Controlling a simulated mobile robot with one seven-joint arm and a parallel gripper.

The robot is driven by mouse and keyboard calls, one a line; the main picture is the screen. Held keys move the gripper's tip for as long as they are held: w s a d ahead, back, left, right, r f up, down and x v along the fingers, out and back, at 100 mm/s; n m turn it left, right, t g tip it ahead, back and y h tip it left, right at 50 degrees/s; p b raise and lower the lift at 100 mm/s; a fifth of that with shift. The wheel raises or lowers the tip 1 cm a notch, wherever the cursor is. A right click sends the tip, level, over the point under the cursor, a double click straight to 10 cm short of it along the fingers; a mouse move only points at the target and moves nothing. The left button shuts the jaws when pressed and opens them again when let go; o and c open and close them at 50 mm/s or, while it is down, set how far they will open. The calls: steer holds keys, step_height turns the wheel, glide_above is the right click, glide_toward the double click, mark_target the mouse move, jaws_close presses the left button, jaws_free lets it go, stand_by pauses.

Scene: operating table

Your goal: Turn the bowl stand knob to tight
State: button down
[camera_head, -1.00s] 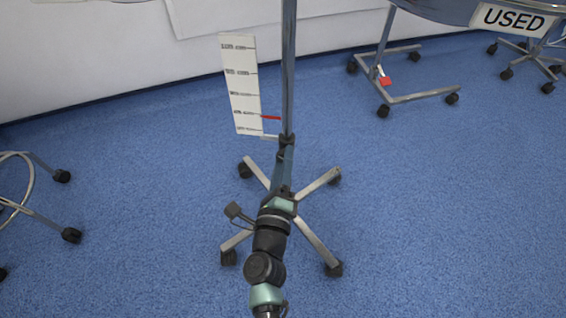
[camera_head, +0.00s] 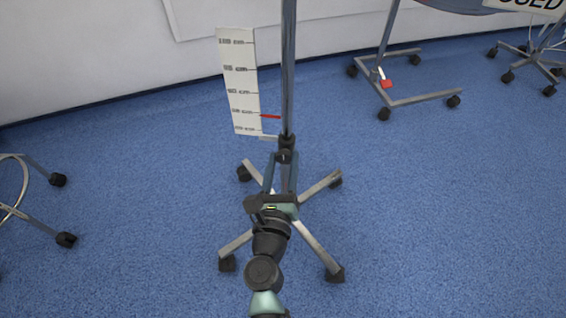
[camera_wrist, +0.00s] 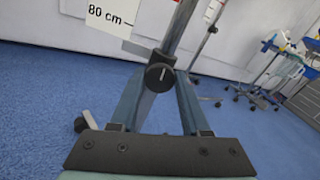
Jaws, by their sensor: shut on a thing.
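The bowl stand's knob (camera_wrist: 160,77) is a dark round piece with a pale line on its face, close to vertical in the wrist view. It sits on a dark collar around the metal pole (camera_head: 288,70). My gripper (camera_wrist: 161,72) has its two blue-grey fingers converging on the knob, one on each side, and is shut on it. In the head view, my gripper (camera_head: 284,159) meets the knob low on the pole, just below the scale. No tight or loose label is readable.
A white height scale (camera_head: 239,82) with a red pointer (camera_head: 270,117) stands beside the pole. The stand's wheeled legs (camera_head: 320,185) spread around my arm. Another wheeled frame (camera_head: 425,98) stands at the back right and one (camera_head: 35,210) at the left. Blue floor between them is clear.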

steer(key=shift+m, duration=0.5)
steer(key=shift+c, duration=1.9)
jaws_free()
steer(key=s+a, duration=0.1)
steer(key=s, duration=1.2)
steer(key=shift+a+b, duration=0.3)
steer(key=shift+b, duration=0.05)
